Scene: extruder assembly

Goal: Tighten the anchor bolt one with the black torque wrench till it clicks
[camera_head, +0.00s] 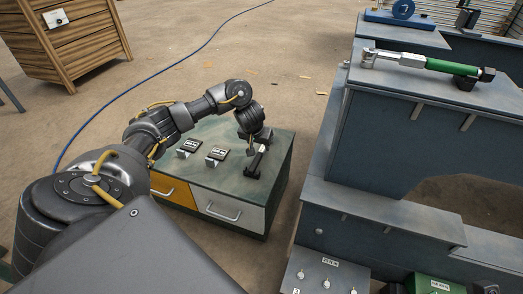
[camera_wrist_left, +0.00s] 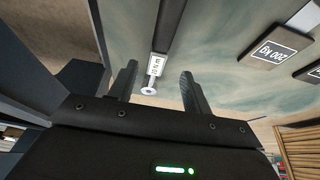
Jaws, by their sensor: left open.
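My left gripper (camera_head: 257,146) is above the right part of a small cabinet's green top, pointing down. It is open in the left wrist view (camera_wrist_left: 158,82). A black bar-shaped tool, probably the black torque wrench (camera_head: 257,164), lies on that top below the fingers. In the wrist view the black bar (camera_wrist_left: 177,28) with a white label and a round silver end runs between the two fingers, and I see no grip on it. I cannot pick out anchor bolt one. My right gripper is not in view.
The cabinet (camera_head: 276,180) also bears two small labelled holders (camera_head: 216,155). A green-handled wrench (camera_head: 430,64) lies on the blue-grey machine (camera_head: 375,130) at right. A panel with several metal pins (camera_head: 325,284) is at bottom. A wooden crate (camera_head: 75,45) stands at upper left.

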